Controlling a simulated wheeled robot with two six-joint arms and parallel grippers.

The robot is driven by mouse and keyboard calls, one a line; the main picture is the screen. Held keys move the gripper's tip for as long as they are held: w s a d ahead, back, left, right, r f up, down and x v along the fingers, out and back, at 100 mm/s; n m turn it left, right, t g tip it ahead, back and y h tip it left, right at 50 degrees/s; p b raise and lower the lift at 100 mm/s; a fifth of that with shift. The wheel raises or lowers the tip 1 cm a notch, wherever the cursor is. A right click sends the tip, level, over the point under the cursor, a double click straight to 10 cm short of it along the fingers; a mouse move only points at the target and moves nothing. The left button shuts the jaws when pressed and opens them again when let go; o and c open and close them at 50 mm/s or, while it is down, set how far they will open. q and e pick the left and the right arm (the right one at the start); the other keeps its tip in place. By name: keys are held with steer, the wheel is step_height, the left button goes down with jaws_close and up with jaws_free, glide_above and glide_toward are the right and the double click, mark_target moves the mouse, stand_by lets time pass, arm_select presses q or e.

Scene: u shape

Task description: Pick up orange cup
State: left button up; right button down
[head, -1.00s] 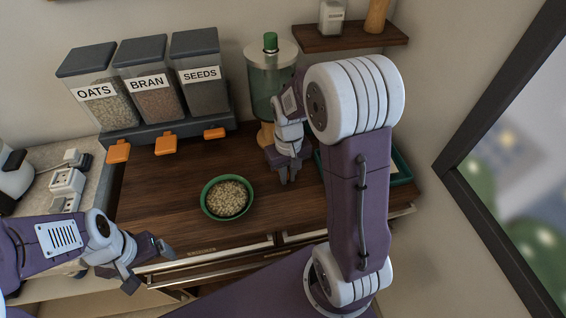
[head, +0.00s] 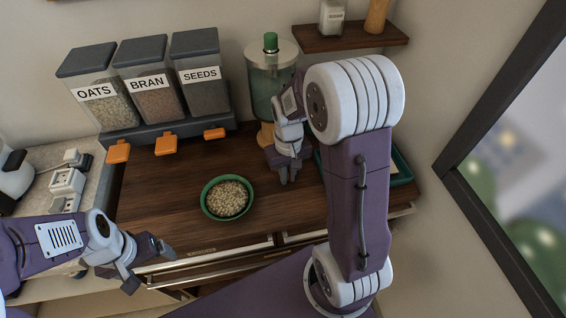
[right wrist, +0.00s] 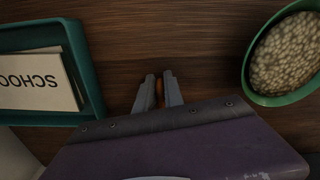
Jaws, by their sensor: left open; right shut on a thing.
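My right gripper (head: 289,177) is low over the dark wooden counter, to the right of the green bowl and in front of the dispenser. In the right wrist view its fingers (right wrist: 160,88) are shut on a small orange thing (right wrist: 160,92). Only a sliver of it shows between the fingers, which fits the orange cup; its shape is hidden. The cup cannot be made out in the head view. My left gripper (head: 150,268) is open and empty at the lower left, by the counter's front edge.
The green bowl (head: 205,203) of grain stands on the counter. A teal tray (head: 402,166) with a book (right wrist: 38,82) lies at right. A green-capped dispenser (head: 262,80) and labelled bins (head: 150,78) with orange spouts stand at the back. The counter left of the bowl is clear.

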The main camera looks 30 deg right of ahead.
stand_by(0.7)
steer(key=shift+r+p, duration=0.45)
steer(key=shift+r, duration=1.65)
steer(key=s+d+r, duration=0.6)
steer(key=s+d, duration=0.1)
steer(key=d, duration=0.1)
steer(key=shift+s+d+r+p, duration=0.3)
steer(key=shift+d+r+p, duration=0.05)
steer(key=shift+r+p, duration=0.1)
